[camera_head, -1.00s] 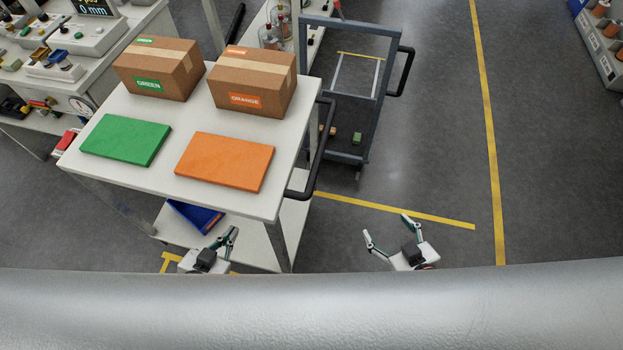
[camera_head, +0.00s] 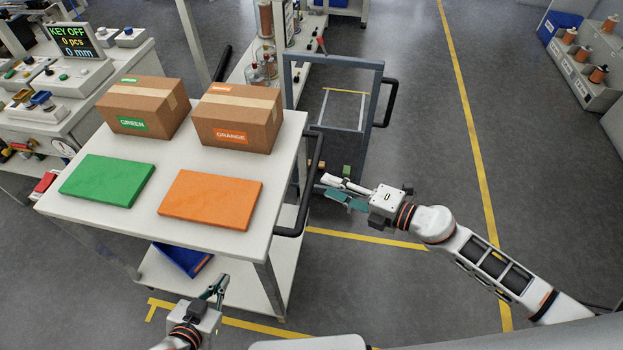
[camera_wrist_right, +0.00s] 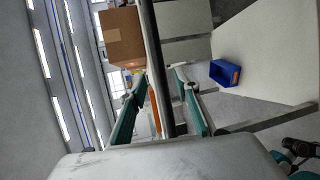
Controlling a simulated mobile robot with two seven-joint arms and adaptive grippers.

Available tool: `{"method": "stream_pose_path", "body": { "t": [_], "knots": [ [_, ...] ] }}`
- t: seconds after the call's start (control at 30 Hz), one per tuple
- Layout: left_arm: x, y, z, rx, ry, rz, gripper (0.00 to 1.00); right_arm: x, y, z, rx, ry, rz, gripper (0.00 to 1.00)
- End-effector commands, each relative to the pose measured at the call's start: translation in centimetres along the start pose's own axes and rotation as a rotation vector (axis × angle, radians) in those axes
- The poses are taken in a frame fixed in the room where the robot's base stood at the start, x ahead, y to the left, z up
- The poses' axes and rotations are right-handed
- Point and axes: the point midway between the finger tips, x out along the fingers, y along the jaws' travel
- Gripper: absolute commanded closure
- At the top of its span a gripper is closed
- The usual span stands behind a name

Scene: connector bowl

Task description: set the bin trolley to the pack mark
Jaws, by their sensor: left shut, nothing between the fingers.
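A white trolley (camera_head: 268,252) with a black side handle (camera_head: 314,185) stands at the left in the head view; which cart is the bin trolley is unclear. A blue bin (camera_head: 182,258) is on its lower shelf, also visible in the right wrist view (camera_wrist_right: 224,72). My right gripper (camera_head: 336,190) is open beside the handle. In the right wrist view the dark handle bar (camera_wrist_right: 158,85) runs between its spread fingers, with no clear grip. My left gripper (camera_head: 217,288) is shut and empty, low in front of the trolley. Yellow floor lines (camera_head: 370,238) pass beside and beneath the trolley.
The trolley top carries a green-labelled box (camera_head: 145,105), an orange-labelled box (camera_head: 237,118), a green mat (camera_head: 107,180) and an orange mat (camera_head: 210,199). A grey-framed cart (camera_head: 336,62) stands close behind. Benches line the left. Floor to the right is clear.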

Motion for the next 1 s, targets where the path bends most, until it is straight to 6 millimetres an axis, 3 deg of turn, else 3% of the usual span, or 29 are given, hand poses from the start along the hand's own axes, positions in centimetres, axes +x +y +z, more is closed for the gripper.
{"method": "stream_pose_path", "body": {
  "t": [0.4,0.83,0.93,1.0],
  "knots": [
    [0.0,0.0,0.0,0.001,0.000,0.000,1.00,6.0,0.1,0.0,0.004,-0.002,0.002,0.68],
    [0.1,0.0,0.1,0.001,0.000,0.000,1.00,7.0,0.1,0.0,0.004,-0.003,0.002,0.68],
    [0.1,0.0,0.1,0.001,0.000,0.000,1.00,7.0,0.1,0.0,0.004,-0.003,0.002,0.94],
    [0.1,0.0,0.1,0.001,0.000,0.000,1.00,7.0,0.1,0.0,0.004,-0.003,0.002,1.00]
  ]
}}
